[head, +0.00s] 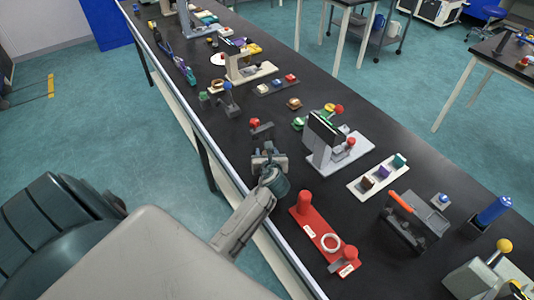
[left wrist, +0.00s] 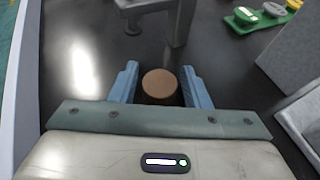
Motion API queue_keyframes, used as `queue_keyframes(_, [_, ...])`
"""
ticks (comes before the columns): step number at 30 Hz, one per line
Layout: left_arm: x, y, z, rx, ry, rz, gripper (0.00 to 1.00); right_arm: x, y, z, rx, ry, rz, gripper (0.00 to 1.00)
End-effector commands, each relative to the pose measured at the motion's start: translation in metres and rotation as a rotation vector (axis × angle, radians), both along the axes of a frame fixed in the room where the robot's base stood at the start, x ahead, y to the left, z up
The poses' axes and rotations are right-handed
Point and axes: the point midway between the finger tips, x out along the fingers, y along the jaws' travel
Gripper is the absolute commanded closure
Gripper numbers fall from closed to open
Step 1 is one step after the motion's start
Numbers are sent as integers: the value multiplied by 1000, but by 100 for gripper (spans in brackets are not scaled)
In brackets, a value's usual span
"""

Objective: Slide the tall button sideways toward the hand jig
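My left gripper (head: 268,158) is low over the near edge of the black bench. In the left wrist view its two blue-grey fingers (left wrist: 160,84) are apart, one on each side of a round brown button top (left wrist: 160,83). This looks like the tall button. Narrow gaps seem to show beside it, and I cannot tell whether a finger touches it. Its lower part is hidden, and the gripper covers it in the head view. Just beyond stands a dark fixture with a red knob (head: 255,122); I cannot tell whether this is the hand jig. My right gripper is not in view.
A grey tester (head: 325,140) stands right of the gripper. A green board (left wrist: 265,14) is at the upper right of the wrist view. Bare bench lies left of the button.

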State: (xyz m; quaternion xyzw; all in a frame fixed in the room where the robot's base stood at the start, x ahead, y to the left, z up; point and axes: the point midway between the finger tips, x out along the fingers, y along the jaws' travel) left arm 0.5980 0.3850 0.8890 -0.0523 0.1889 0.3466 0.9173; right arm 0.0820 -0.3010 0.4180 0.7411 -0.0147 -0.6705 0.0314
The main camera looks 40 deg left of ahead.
Motion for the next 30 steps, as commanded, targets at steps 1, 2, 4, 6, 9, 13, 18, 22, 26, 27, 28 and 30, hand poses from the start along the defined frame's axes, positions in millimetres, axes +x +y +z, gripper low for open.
queue_keyframes(1, [0, 0, 0, 0, 0, 0, 47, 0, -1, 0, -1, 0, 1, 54])
queue_keyframes(2, [0, 0, 0, 0, 0, 0, 45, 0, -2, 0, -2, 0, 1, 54])
queue_keyframes(4, [0, 0, 0, 0, 0, 0, 45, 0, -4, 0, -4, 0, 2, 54])
queue_keyframes(6, [0, 0, 0, 0, 0, 0, 45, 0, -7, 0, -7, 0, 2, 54])
queue_keyframes(9, [0, 0, 0, 0, 0, 0, 45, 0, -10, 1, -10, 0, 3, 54])
queue_keyframes(13, [-5, -5, 1, -1, 1, -1, 45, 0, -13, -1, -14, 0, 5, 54])
queue_keyframes(18, [-24, -22, 10, -4, -1, -1, 45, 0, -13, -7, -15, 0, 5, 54])
queue_keyframes(22, [-43, -39, 21, -5, -2, 0, 45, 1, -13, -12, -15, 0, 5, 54])
queue_keyframes(26, [-60, -54, 30, -5, 0, 2, 45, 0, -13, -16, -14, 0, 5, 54])
queue_keyframes(27, [-63, -57, 33, -4, -1, 1, 45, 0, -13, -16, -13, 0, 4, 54])
queue_keyframes(28, [-66, -60, 34, -4, 1, 0, 45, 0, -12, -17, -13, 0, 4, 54])
queue_keyframes(30, [-70, -63, 37, -2, -1, 0, 45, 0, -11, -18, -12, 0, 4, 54])
